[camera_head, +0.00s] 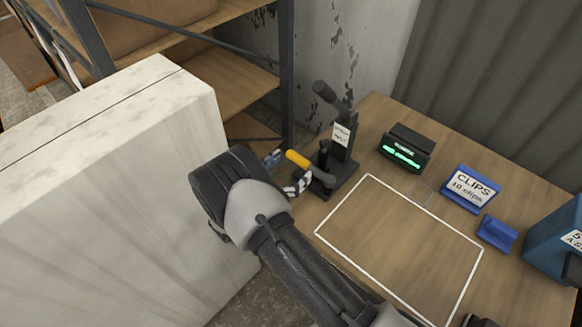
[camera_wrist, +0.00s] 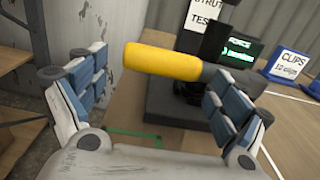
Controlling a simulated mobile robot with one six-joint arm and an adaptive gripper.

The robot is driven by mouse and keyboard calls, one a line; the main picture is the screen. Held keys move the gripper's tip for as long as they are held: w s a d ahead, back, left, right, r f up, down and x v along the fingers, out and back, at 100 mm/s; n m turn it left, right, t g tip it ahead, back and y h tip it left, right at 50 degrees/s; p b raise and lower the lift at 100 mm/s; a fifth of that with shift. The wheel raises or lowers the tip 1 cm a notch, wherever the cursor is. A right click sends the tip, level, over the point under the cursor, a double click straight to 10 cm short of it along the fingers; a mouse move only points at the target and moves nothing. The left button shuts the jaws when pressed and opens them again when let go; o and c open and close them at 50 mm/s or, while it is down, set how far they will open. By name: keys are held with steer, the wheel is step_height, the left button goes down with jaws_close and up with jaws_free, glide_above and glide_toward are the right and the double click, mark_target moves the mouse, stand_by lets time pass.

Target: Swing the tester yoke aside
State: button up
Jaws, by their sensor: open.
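The tester (camera_head: 341,150) is a black stand with a white label and a flat base, on the left part of the wooden bench. A yellow handle (camera_head: 298,159) sticks out from it to the left, seemingly the yoke's grip. In the wrist view the yellow handle (camera_wrist: 163,62) lies roughly level, its free end to the left, joined to a dark bar at right. My gripper (camera_head: 287,173) is at the handle. In the wrist view my gripper (camera_wrist: 150,95) is open, its blue-padded fingers apart on either side, with the handle across the gap. Contact cannot be told.
A force display (camera_head: 406,149) glows green right of the tester. A blue clips holder (camera_head: 471,188), a small blue block (camera_head: 497,233) and a blue bin (camera_head: 556,240) stand at right. A white outlined area (camera_head: 400,245) is bare. A large pale block (camera_head: 110,190) stands left, shelving (camera_head: 240,75) behind.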

steer(key=shift+c, duration=0.6)
steer(key=c, duration=1.4)
